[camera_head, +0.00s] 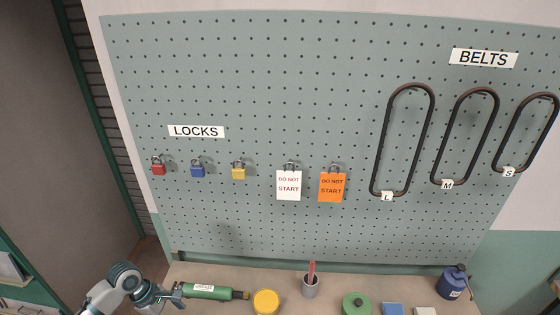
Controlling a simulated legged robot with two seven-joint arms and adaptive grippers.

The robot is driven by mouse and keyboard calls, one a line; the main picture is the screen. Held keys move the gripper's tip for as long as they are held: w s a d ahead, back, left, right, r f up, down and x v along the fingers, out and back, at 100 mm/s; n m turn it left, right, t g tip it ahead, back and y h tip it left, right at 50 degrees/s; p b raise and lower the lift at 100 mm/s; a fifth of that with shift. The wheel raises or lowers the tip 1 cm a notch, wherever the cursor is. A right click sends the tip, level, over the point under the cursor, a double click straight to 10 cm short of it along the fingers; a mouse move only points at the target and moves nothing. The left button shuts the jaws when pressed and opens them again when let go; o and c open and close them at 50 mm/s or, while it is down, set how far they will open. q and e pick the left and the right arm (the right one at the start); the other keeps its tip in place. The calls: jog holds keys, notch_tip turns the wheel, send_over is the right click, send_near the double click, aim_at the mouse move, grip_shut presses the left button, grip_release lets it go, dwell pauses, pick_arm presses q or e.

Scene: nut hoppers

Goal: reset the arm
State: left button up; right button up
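My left arm comes in at the bottom left, and my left gripper (172,294) is low over the workbench. Its fingers are at the left end of a green cylinder (207,291) with a white label that seems to read grease. I cannot tell whether the fingers touch or grip it, since they are small and partly overlapped. My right gripper is not in view.
A pegboard (300,90) holds red, blue and yellow padlocks, two tags and three belts. On the workbench (335,279) stand a yellow lid (265,302), a grey cup (311,288) with a red stick, a green round item (356,303) and a blue can (452,284).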

pick_arm(q)
jog(key=s+d+f+m+t+y, duration=0.1)
jog(key=s+d+f+m+t, duration=0.2)
jog(key=s+d+f+m, duration=1.05)
jog(key=s+a+f+m+y, duration=0.3)
jog(key=s+a+m, duration=0.15)
jog(key=s, duration=0.25)
notch_tip(320, 180, down, 27)
jog(key=s+b, duration=0.1)
jog(key=s+a+f+m+g+b, duration=0.1)
jog(key=s+a+f+g, duration=0.1)
jog(key=s+f, duration=1.5)
jog(key=shift+s+a+f+b, duration=0.25)
jog(key=shift+s+a+b, duration=0.1)
jog(key=shift+a, duration=0.1)
